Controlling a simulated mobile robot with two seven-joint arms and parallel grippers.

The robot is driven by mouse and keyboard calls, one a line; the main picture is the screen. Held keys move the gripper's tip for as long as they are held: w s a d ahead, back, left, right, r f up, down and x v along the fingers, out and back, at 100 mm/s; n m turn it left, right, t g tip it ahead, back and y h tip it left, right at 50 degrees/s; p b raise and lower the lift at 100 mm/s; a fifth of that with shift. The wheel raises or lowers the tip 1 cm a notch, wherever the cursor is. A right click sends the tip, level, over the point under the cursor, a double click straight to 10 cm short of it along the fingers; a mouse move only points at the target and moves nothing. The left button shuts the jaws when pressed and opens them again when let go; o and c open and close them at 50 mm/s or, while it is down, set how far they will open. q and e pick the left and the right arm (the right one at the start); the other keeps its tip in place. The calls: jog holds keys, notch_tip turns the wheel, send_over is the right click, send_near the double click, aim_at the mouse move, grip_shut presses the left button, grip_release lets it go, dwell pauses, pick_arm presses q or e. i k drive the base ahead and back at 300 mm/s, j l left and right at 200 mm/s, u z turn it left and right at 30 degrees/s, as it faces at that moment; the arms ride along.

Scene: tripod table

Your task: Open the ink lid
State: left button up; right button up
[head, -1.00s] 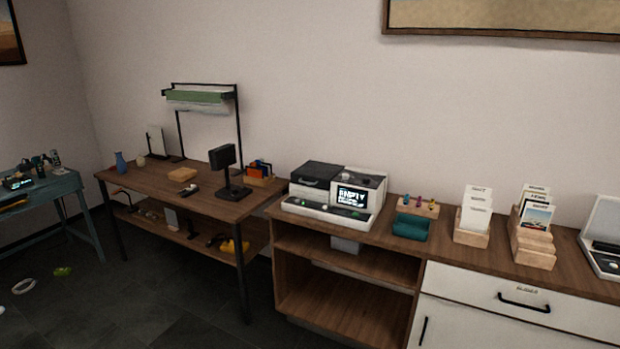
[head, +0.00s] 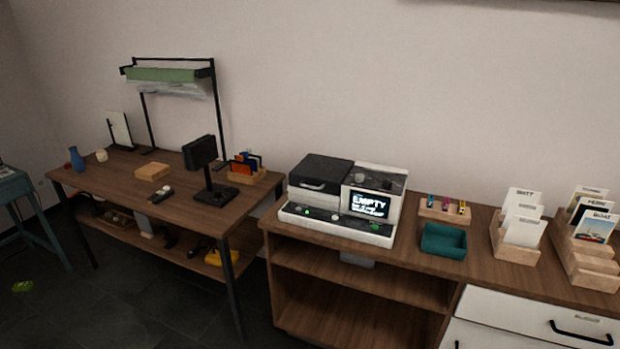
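A white and black printer-like machine (head: 343,200) stands on the left end of the wooden cabinet. Its screen (head: 369,203) reads "EMPTY" with smaller text below. A dark lid with a handle (head: 318,172) covers its left part and looks shut. I cannot tell from this distance which part is the ink lid. To its right, a wooden holder (head: 444,209) carries small coloured pieces that may be ink cartridges. Neither of my grippers is in view.
A teal tray (head: 443,241) and card holders (head: 515,241) stand right of the machine. A wooden desk (head: 200,208) with a black monitor stand (head: 211,172) is to the left.

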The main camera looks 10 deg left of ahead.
aim_at(315, 172)
jog(key=i+j+z, duration=0.2)
jog(key=i+j, duration=0.5)
jog(key=i+j+z, duration=0.25)
jog(key=i+j, duration=0.45)
jog(key=k+j, duration=0.05)
jog(key=j, duration=0.05)
